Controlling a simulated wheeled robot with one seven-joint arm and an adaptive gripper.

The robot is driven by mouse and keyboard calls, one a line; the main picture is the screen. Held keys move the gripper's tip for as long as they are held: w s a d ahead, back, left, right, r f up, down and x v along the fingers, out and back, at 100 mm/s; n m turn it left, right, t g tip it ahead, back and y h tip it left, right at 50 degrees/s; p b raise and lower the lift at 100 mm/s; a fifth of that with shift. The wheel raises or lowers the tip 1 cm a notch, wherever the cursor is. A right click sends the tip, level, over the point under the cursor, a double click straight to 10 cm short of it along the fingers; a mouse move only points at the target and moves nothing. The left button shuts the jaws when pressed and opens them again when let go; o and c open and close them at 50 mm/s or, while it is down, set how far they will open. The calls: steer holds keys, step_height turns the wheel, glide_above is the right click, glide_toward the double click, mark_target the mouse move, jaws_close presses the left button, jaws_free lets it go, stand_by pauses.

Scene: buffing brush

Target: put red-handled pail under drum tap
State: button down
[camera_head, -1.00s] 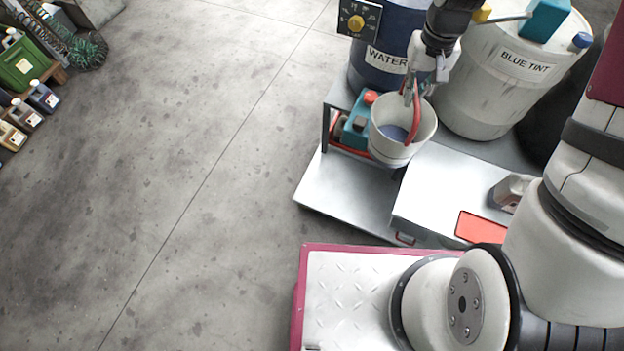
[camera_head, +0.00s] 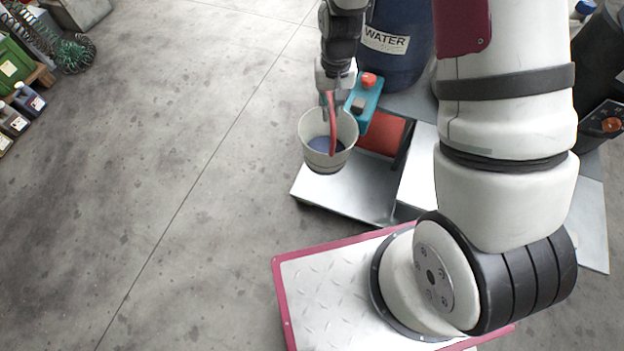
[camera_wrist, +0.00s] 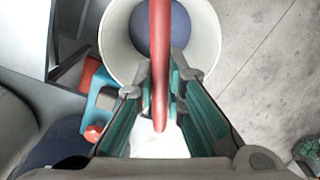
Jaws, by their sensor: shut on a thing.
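The white pail (camera_head: 312,128) hangs from its red handle (camera_head: 332,122) in the head view, with a dark blue inside bottom. My gripper (camera_head: 329,98) is shut on the red handle, above the pail. In the wrist view the handle (camera_wrist: 160,70) runs between the two fingers (camera_wrist: 157,88), and the pail's rim (camera_wrist: 110,45) lies beyond them. The blue drum marked WATER (camera_head: 392,55) stands behind and to the right of the pail. A teal part with a red knob (camera_head: 368,82) is in front of the drum; I cannot tell whether it is the tap.
A silver metal tray (camera_head: 345,190) lies low, below and right of the pail. A red panel (camera_head: 383,138) is beside the teal part. My arm hides much of the right side. Open concrete floor (camera_head: 150,150) lies left. Bottles (camera_head: 28,98) stand at the far left.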

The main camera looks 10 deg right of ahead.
mark_target(324, 147)
steer(key=f+b, duration=0.3)
steer(key=f, duration=0.3)
steer(key=f+m+b, duration=0.1)
steer(key=f+b, duration=0.1)
steer(key=f, duration=0.4)
steer(key=a+f+m+b, duration=0.1)
steer(key=f+b, duration=0.2)
steer(key=f, duration=0.3)
steer(key=shift+w+f+b, duration=0.1)
steer(key=shift+w+b, duration=0.2)
steer(key=shift+b, duration=0.05)
step_height(324, 147, down, 17)
steer(key=s+d+m+b, duration=0.2)
steer(key=s+m+b, duration=0.1)
steer(key=b, duration=0.6)
steer(key=w+f+b, duration=0.2)
steer(key=w, duration=0.6)
steer(key=w+f+b, duration=0.2)
steer(key=w+b, duration=0.1)
steer(key=w, duration=0.5)
steer(key=shift+d+f, duration=0.25)
steer(key=shift+f, duration=0.1)
steer(key=shift+f+b, duration=0.15)
steer(key=shift+b, duration=0.25)
steer(key=c, duration=1.8)
jaws_free()
steer(key=shift+o, duration=0.7)
